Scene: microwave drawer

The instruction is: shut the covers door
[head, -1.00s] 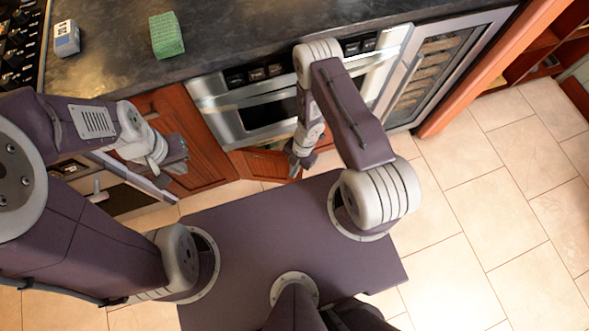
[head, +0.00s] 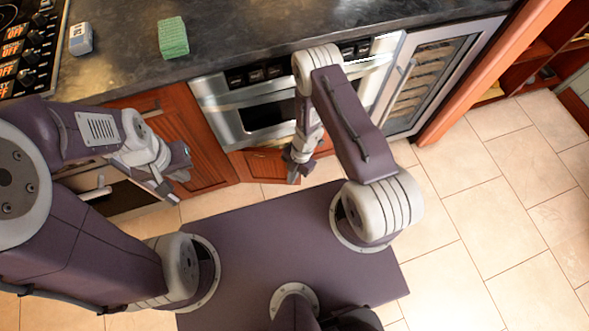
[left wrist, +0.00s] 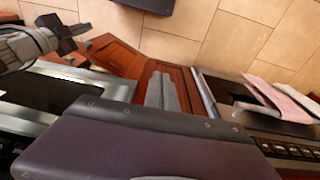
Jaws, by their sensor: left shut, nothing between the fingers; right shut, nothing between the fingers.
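A red-brown wooden cabinet door (head: 175,130) is left of the steel microwave drawer (head: 245,110); it also shows in the left wrist view (left wrist: 178,78). A lower wooden panel (head: 262,166) sits beneath the drawer and appears angled outward, also in the left wrist view (left wrist: 115,56). I cannot tell for sure how far it stands open. My left gripper (head: 172,182) is shut and empty, in front of the left cabinet; its fingers show in the left wrist view (left wrist: 162,92). My right gripper (head: 293,172) is shut and empty beside the lower panel; contact is unclear.
A dark countertop (head: 330,22) runs above, with a green sponge (head: 173,37) and a small grey box (head: 81,38). A stove (head: 30,50) is at the left and a glass-fronted cooler (head: 435,75) at the right. Tiled floor (head: 490,210) is clear at right.

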